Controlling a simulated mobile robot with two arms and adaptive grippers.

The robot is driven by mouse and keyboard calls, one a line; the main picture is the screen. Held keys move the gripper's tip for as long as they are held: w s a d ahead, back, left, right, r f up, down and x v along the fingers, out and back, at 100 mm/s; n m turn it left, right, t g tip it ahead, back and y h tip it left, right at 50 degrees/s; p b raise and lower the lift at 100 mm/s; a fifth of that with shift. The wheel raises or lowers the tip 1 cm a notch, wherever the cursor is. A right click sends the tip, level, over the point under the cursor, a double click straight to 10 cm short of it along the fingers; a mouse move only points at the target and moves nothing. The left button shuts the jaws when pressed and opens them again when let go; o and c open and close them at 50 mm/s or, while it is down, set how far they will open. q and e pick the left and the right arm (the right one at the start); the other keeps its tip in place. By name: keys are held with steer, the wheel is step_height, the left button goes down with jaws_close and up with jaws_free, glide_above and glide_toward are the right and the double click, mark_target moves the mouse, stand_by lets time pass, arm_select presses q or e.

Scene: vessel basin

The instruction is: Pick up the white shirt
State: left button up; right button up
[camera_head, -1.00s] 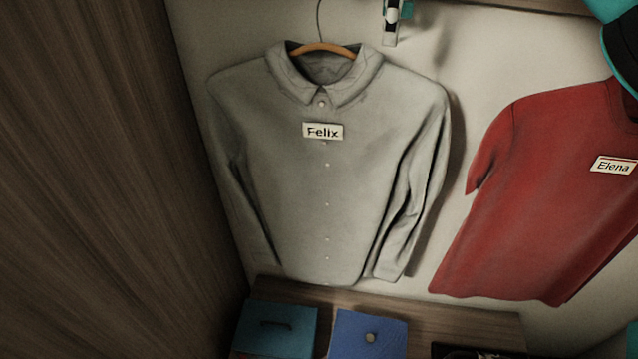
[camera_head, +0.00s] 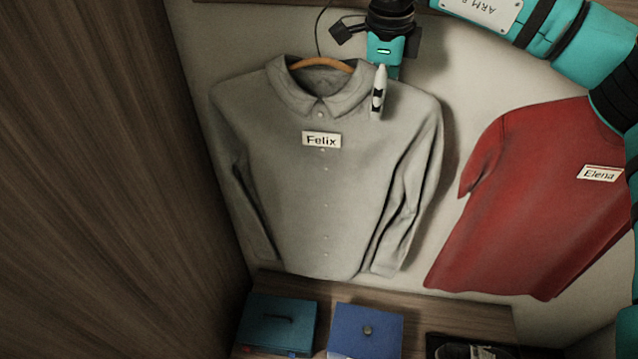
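The white shirt (camera_head: 300,205), greyish in this light, hangs on an orange hanger (camera_head: 320,63) with a thin dark hook. It has a collar, a row of buttons and a "Felix" label on its chest. My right gripper (camera_head: 379,100) points down in front of the shirt's right shoulder, close to the collar. Its fingers are seen edge-on and overlap, so its opening is hidden. I cannot tell whether it touches the cloth. My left gripper is not in view.
A red shirt (camera_head: 550,190) labelled "Elena" hangs to the right, partly behind my arm. Below are a wooden shelf (camera_head: 375,290), a teal box (camera_head: 277,322), a blue box (camera_head: 365,332) and a dark item (camera_head: 470,348). A wooden panel (camera_head: 100,190) closes the left side.

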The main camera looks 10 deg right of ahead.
steer(key=shift+s+a, duration=0.1)
steer(key=c, duration=0.5)
jaws_close()
steer(key=shift+r, duration=0.3)
